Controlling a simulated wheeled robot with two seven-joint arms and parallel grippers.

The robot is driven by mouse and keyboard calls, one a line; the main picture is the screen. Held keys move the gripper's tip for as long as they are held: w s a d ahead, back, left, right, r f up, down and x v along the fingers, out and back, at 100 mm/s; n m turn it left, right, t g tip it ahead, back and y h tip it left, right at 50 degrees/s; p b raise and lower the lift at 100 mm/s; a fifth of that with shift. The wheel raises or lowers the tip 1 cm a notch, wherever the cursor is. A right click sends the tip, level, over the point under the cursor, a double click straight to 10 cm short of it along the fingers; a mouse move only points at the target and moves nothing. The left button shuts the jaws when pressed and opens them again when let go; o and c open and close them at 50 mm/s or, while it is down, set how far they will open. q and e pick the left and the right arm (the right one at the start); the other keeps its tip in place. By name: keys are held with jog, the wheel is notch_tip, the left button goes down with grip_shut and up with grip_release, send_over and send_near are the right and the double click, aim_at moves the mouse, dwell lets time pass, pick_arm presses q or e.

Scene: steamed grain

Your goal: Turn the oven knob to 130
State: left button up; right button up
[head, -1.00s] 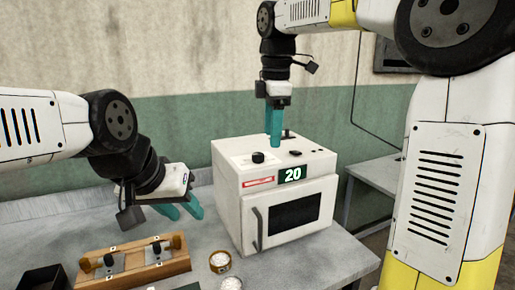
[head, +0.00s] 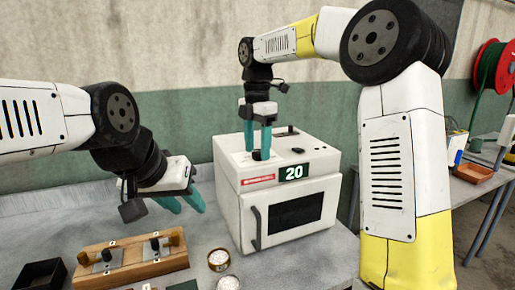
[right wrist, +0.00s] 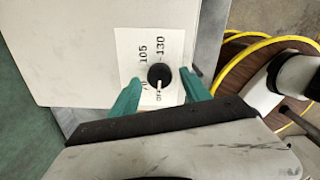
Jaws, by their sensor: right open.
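The white oven (head: 290,215) stands on the table and its display (head: 293,173) reads 20. Its black knob (head: 257,155) is on the top; in the right wrist view the knob (right wrist: 161,76) has a white pointer line towards the OFF mark. The dial plate (right wrist: 137,45) also shows 70, 105 and 130. My right gripper (head: 257,152) points down, open, with its teal fingers on either side of the knob; whether they touch it I cannot tell. My left gripper (head: 184,206) is open and empty, left of the oven.
A wooden rack (head: 135,262), a dark tray (head: 40,276) and small round containers (head: 218,260) are on the table left of and in front of the oven. A side table (head: 470,180) with an orange tray (head: 473,172) and a red reel (head: 490,80) stand at the right.

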jog(key=shift+f, duration=0.25)
jog(key=shift+c, duration=0.2)
grip_shut()
